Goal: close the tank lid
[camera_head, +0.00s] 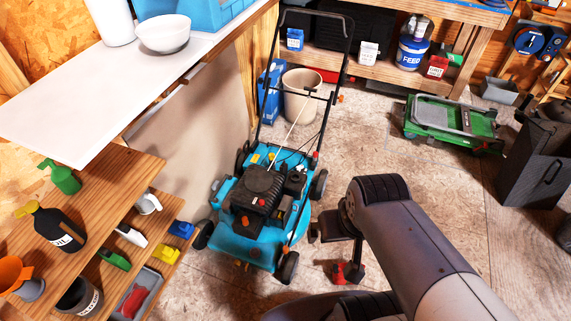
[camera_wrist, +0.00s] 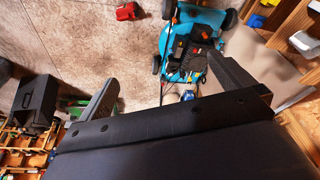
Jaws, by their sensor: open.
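The blue lawn mower (camera_head: 236,231) with a black engine (camera_head: 257,190) stands on the floor in the middle of the head view. It also shows upside down at the top of the wrist view (camera_wrist: 178,72). A small black part (camera_head: 295,181) sits beside the engine; I cannot tell whether it is the tank lid, or whether a lid stands open. My gripper (camera_head: 334,252) is right of the mower's front, apart from it. In the wrist view, the fingers of my gripper (camera_wrist: 166,92) are spread wide with nothing between them, and the mower lies beyond them.
A red object (camera_head: 339,273) lies on the floor near my gripper. Shelves (camera_head: 122,210) with bottles and tools stand close at left. A beige bin (camera_head: 302,95) is behind the mower. A green cart (camera_head: 450,122) and a dark box (camera_head: 532,165) stand at right.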

